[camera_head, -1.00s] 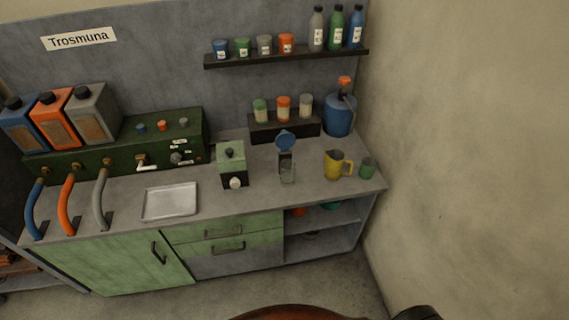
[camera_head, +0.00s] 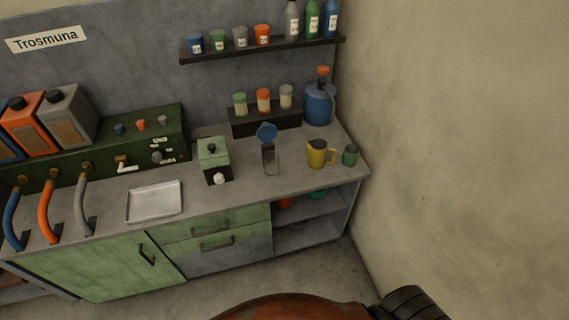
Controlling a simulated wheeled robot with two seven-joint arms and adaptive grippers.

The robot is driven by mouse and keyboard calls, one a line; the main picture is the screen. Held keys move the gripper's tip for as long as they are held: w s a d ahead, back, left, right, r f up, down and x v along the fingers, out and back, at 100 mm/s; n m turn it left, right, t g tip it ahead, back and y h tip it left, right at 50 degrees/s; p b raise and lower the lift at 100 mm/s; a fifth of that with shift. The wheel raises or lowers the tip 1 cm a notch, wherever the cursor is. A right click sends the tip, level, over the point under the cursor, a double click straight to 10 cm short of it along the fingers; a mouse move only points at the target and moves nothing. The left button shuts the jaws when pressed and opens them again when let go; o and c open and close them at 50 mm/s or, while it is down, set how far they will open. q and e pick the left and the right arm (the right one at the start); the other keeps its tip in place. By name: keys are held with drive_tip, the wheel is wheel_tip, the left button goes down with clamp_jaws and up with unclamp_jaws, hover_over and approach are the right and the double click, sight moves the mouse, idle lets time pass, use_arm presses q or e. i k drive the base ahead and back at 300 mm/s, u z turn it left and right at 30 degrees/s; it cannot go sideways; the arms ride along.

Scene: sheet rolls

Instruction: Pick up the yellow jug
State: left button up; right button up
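The yellow jug (camera_head: 317,155) stands upright on the right part of the grey counter (camera_head: 230,197), with its handle to the right. A small green cup (camera_head: 350,155) stands just right of it, and a clear container with a raised blue lid (camera_head: 267,133) stands to its left. Neither gripper shows in the head view. A rust-red rounded part and a dark ridged part of my own body show at the bottom edge, well below the counter.
A metal tray (camera_head: 154,202) and a green-topped box (camera_head: 214,160) stand on the counter to the left. A blue canister (camera_head: 319,104) and a dark rack (camera_head: 264,120) with several jars stand behind. A wall (camera_head: 460,150) bounds the right. Floor in front is clear.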

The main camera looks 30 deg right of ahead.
sight(318, 148)
drive_tip(key=z, duration=1.35)
